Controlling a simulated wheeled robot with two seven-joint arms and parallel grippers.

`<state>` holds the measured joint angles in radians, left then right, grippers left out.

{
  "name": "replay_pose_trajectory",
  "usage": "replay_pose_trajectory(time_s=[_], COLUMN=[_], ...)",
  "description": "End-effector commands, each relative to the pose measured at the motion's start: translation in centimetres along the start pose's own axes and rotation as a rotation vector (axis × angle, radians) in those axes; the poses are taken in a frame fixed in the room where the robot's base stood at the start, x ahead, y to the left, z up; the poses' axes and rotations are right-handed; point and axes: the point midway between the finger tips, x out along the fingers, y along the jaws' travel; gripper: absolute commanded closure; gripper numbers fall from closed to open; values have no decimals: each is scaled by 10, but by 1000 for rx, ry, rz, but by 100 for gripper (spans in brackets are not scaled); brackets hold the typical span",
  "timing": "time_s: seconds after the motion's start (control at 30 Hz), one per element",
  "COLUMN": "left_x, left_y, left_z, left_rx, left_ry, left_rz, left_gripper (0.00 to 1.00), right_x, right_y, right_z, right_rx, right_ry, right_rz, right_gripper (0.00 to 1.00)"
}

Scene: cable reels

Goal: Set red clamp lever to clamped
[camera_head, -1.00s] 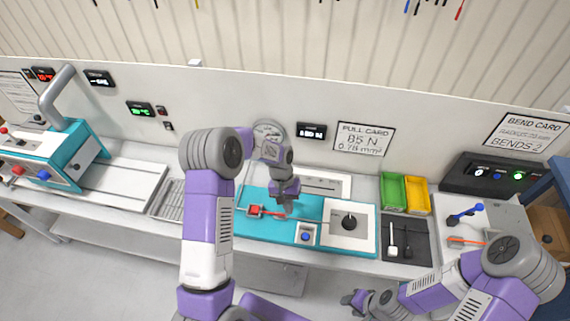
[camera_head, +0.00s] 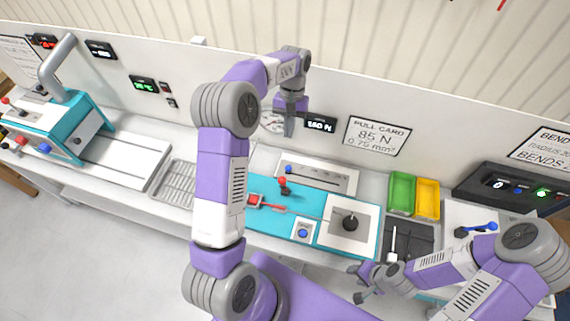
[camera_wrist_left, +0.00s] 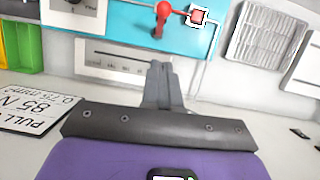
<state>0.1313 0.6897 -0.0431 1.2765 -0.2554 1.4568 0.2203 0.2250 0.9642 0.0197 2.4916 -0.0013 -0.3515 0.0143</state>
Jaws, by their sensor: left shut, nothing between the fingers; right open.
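The red clamp lever (camera_head: 283,183) stands on the teal bench unit (camera_head: 268,221), its round red knob at the top. My right gripper (camera_head: 357,284) is open and empty at the front of the bench, right of centre.
A white panel with a black dial (camera_head: 350,222) and a blue button (camera_head: 302,233) are on the right of the teal unit. Green (camera_head: 402,190) and yellow (camera_head: 427,197) bins stand farther right. A blue-handled tool (camera_head: 480,228) lies on the right. My left arm hides part of the bench.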

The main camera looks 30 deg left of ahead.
Motion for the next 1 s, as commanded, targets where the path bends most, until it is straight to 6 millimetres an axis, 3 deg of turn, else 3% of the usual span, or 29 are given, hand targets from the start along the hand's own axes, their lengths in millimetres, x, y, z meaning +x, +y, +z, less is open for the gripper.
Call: replay_pose_trajectory(time_s=[0.17,0.33,0.47,0.6,1.0], left_x=[17,52,85,104,127], left_y=[0,0,0,0,0], left_z=[0,1,-1,-1,26], left_rx=[0,1,1,0,1], left_ry=[-4,-6,-4,-2,1], left_rz=[0,0,0,0,0], left_gripper=[100,100,100,100,100], right_x=[0,0,21,37,56], right_y=[0,0,8,14,21], right_z=[-1,0,-1,-2,-3], right_rx=[0,0,0,0,0], right_ry=[2,1,1,1,1], right_rz=[0,0,0,0,0], right_gripper=[57,57,57,57,57])
